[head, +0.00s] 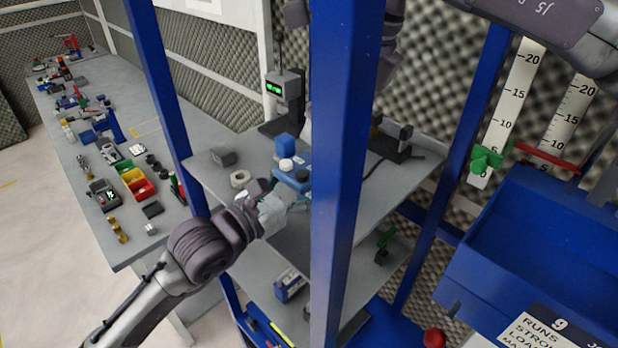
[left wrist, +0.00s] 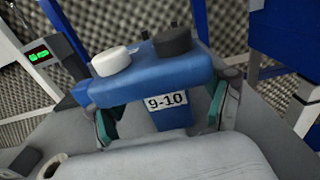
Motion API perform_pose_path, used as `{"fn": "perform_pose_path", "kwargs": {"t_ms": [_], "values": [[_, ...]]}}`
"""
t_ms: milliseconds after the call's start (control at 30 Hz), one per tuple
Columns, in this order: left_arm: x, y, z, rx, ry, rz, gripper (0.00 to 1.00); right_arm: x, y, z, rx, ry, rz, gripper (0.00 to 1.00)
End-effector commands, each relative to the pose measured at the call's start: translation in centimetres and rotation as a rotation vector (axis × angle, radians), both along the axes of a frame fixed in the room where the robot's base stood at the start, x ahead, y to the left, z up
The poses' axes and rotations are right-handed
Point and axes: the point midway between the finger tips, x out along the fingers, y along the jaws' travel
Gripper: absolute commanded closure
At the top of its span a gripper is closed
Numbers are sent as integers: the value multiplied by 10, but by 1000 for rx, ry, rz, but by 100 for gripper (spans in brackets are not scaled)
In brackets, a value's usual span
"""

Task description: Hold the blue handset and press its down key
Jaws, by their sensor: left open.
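The blue handset (head: 291,176) stands on the grey upper shelf (head: 262,152), partly hidden by a blue post in the head view. In the left wrist view the handset (left wrist: 158,82) shows a 9-10 label on its front, a white round key (left wrist: 110,61) and a black round key (left wrist: 172,41) on top. No marking tells which key is down. My left gripper (head: 286,194) is at the near side of the handset. In the left wrist view its teal-padded fingers (left wrist: 160,114) are open, one on either side of the handset's lower body. My right gripper is out of view.
A blue post (head: 338,150) rises close to the right of my left gripper. A white ring (head: 240,179) and a grey block (head: 223,156) are on the shelf. A device with a green display (head: 285,90) stands behind. A blue bin (head: 540,240) is at right.

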Motion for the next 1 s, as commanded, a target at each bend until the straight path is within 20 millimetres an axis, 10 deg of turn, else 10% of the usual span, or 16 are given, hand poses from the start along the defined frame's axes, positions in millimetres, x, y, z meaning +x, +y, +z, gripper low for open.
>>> {"fn": "perform_pose_path", "kwargs": {"t_ms": [400, 833, 1000], "values": [[6, -6, 0, 1, -1, 0, 21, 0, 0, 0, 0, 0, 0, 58], [6, -6, 0, 1, -1, 0, 92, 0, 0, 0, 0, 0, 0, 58], [6, -6, 0, 1, -1, 0, 94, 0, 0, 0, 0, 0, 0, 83]]}}
